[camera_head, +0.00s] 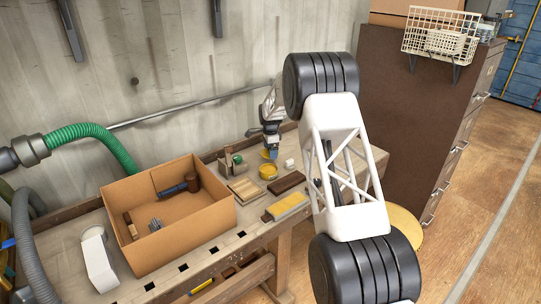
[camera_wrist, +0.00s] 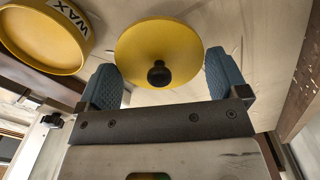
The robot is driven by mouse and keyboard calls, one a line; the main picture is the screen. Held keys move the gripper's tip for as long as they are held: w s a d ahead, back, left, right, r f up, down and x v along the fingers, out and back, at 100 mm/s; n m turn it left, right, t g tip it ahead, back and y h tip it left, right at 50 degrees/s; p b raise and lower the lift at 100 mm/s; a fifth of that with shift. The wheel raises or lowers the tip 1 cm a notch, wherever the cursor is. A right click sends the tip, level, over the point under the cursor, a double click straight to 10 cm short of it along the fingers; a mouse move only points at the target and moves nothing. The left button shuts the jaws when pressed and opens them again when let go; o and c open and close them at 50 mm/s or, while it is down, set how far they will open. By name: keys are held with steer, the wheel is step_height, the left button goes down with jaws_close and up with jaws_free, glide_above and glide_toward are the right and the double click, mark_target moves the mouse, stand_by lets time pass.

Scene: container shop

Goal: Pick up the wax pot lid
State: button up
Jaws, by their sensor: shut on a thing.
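The wax pot lid (camera_wrist: 160,35) is a round yellow disc with a black knob (camera_wrist: 158,74). It lies between the two blue finger pads of my gripper (camera_wrist: 160,82) in the wrist view, and my gripper is shut on it. In the head view the lid (camera_head: 269,155) shows as a small yellow patch under my gripper (camera_head: 271,146). The yellow wax pot (camera_wrist: 50,62), marked WAX, stands beside it at the upper left of the wrist view. The pot (camera_head: 267,173) also shows in the head view. I cannot tell whether the lid is clear of the bench.
A cardboard box (camera_head: 185,236) with tools stands on the workbench (camera_head: 213,262). A white block (camera_head: 289,163), a dark brown block (camera_head: 287,182) and a yellow-topped block (camera_head: 287,205) lie near the pot. The concrete wall (camera_head: 170,70) is close behind the bench.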

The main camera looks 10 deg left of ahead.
mark_target(269, 170)
steer(key=shift+r, duration=3.2)
steer(key=shift+s, duration=0.15)
steer(key=shift+m, duration=0.4)
steer(key=s, duration=0.7)
steer(key=s+d, duration=0.1)
steer(key=s, duration=0.3)
steer(key=shift+s+r, duration=0.1)
steer(key=shift+r, duration=0.15)
steer(key=shift+f, duration=0.15)
steer(key=shift+f, duration=3)
steer(key=shift+a+f, duration=0.1)
steer(key=shift+f, duration=0.15)
steer(key=o, duration=0.6)
steer(key=shift+c, duration=0.2)
